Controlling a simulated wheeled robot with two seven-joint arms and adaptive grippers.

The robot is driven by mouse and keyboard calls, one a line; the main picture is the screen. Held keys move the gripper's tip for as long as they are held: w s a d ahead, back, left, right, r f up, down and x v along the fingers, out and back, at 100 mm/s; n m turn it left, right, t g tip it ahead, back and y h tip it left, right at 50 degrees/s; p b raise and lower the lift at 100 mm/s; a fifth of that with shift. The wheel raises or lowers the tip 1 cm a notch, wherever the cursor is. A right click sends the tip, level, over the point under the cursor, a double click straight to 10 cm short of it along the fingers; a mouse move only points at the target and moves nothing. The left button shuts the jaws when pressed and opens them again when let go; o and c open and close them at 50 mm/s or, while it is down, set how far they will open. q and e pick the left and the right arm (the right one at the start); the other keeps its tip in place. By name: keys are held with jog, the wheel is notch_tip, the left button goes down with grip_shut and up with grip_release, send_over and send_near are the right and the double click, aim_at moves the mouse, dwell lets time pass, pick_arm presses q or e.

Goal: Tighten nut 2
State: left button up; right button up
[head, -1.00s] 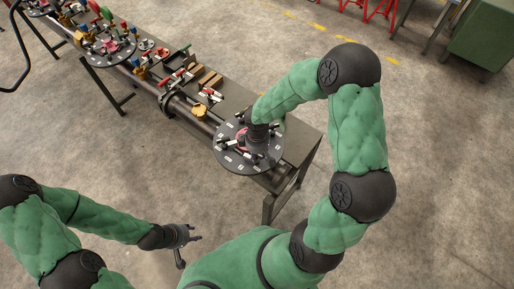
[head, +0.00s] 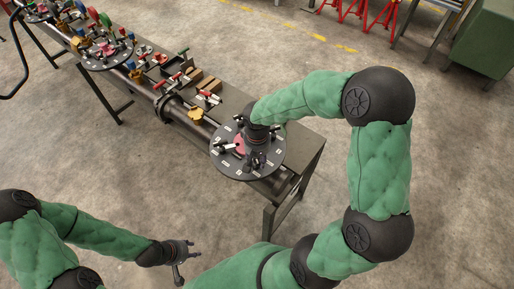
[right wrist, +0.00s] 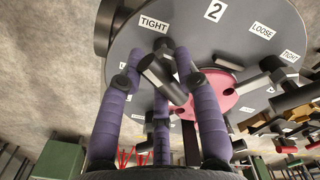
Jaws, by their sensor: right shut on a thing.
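The dark round flange (head: 232,167) of the spool, with white labels, stands at the near end of the pipe on the bench. In the right wrist view the flange (right wrist: 235,45) shows a "2" label (right wrist: 213,10) between TIGHT and LOOSE labels, and a pink centre (right wrist: 222,92). My right gripper (head: 257,160) is at the flange. In the right wrist view its purple fingers (right wrist: 163,72) surround a grey bar-shaped nut handle (right wrist: 158,78), near the TIGHT label left of the 2; I take it as nut 2. My left gripper (head: 187,261) is empty, fingers spread, away from the bench.
Other dark handles (right wrist: 292,97) stand on the flange close to the right gripper. The bench (head: 300,140) carries clamps, red-handled tools (head: 208,97), a yellow part (head: 195,115) and a second flange (head: 105,55) farther off. Red stands (head: 380,15) are at the back.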

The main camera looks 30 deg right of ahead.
jog(key=shift+a+n, duration=0.3)
jog(key=shift+n, duration=0.1)
jog(key=shift+r+n+p, duration=0.25)
jog(key=shift+n+p, duration=0.15)
jog(key=shift+p, duration=0.1)
jog(key=r+p, duration=0.1)
jog(key=r, duration=0.1)
jog(key=r+p, duration=0.1)
jog(key=r, duration=0.1)
jog(key=r+p, duration=0.2)
jog(key=shift+w+a+r, duration=0.1)
jog(key=shift+a+r, duration=0.05)
jog(key=shift+a, duration=0.1)
jog(key=shift+d+r, duration=0.15)
jog(key=shift+d, duration=0.15)
